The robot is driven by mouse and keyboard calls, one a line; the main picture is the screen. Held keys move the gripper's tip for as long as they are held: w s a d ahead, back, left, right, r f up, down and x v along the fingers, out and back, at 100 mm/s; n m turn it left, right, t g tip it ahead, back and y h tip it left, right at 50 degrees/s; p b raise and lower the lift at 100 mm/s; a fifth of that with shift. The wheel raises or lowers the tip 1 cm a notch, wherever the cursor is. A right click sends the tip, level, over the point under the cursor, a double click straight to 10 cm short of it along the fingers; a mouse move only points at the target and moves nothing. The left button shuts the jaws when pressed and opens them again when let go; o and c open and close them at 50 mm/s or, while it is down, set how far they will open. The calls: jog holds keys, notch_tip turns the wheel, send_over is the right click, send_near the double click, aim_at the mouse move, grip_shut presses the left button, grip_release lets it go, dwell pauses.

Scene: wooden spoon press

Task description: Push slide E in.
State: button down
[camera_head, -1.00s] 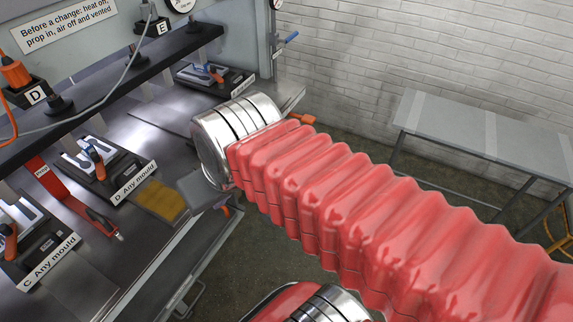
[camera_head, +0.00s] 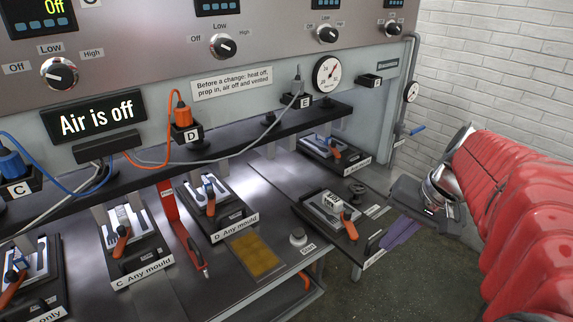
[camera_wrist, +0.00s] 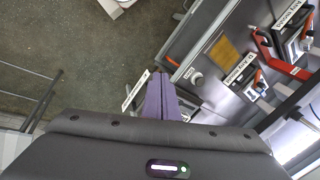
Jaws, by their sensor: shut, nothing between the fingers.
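Slide E (camera_head: 332,232) is a dark plate carrying a metal mould with an orange-handled lever. In the head view it stands out past the press's front edge, below the E sign (camera_head: 305,102). Its front label (camera_head: 374,259) is too small to read surely. My gripper (camera_head: 389,242) has purple fingers, shut and empty, by the slide's front right end; I cannot tell whether they touch it. In the wrist view the shut fingers (camera_wrist: 161,79) point toward the press, beside a white label strip (camera_wrist: 134,90). My gripper body hides what lies below.
Slide D (camera_head: 212,208) sits to the left, with a brass-coloured pad (camera_head: 252,254) and a round knob (camera_head: 298,237) between. The "Air is off" display (camera_head: 97,116) shows. Floor at right front is open.

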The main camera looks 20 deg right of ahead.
jog(key=s+d+f+m+t+y, duration=0.1)
jog(key=s+d+f+m+t, duration=0.3)
jog(key=d+f, duration=0.6)
jog(key=shift+s+d+f+m+t, duration=0.2)
jog(key=shift+d+m+t, duration=0.35)
jog(key=shift+m+t, duration=0.2)
jog(key=shift+w, duration=0.1)
send_near(374, 259)
notch_tip(374, 259, down, 4)
jog(key=w, duration=0.3)
jog(key=shift+w+a, duration=0.35)
jog(key=shift+a, duration=0.1)
